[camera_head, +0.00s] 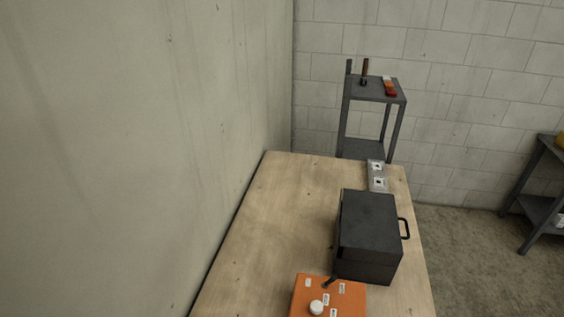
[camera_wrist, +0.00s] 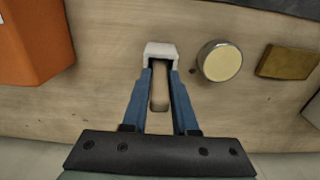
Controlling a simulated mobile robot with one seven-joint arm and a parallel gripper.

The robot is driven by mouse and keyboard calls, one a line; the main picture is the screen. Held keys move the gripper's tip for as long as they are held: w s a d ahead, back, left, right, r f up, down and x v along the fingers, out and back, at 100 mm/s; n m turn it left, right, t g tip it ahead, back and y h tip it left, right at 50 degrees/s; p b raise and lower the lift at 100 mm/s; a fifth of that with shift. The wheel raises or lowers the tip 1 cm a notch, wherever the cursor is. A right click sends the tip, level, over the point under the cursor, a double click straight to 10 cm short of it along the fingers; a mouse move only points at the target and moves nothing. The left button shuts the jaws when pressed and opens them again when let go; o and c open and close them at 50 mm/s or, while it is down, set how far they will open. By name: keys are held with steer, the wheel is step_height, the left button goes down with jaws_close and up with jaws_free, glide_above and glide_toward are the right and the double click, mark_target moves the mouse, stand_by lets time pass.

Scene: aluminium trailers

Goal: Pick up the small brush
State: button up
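In the wrist view the small brush appears as a pale grey-white block (camera_wrist: 161,49) with a light wooden handle (camera_wrist: 159,92) pointing toward me, above or on the wooden tabletop. My gripper (camera_wrist: 160,70) has two blue fingers reaching over the brush, one on each side of its handle. The fingers are apart, and a gap shows beside the handle. I cannot tell whether the fingertips touch the brush. The head view shows neither my gripper nor the brush.
A round cream-topped tin (camera_wrist: 221,62) stands close to the right of the brush, with a brown block (camera_wrist: 288,62) beyond it. An orange box (camera_wrist: 30,42) is at left. In the head view, a dark toolbox (camera_head: 368,225) stands on the wooden table (camera_head: 265,220) beside a wall.

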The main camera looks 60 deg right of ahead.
jaws_close()
step_height(320, 180, up, 10)
steer(key=shift+r+p, duration=0.1)
steer(key=shift+p, duration=0.3)
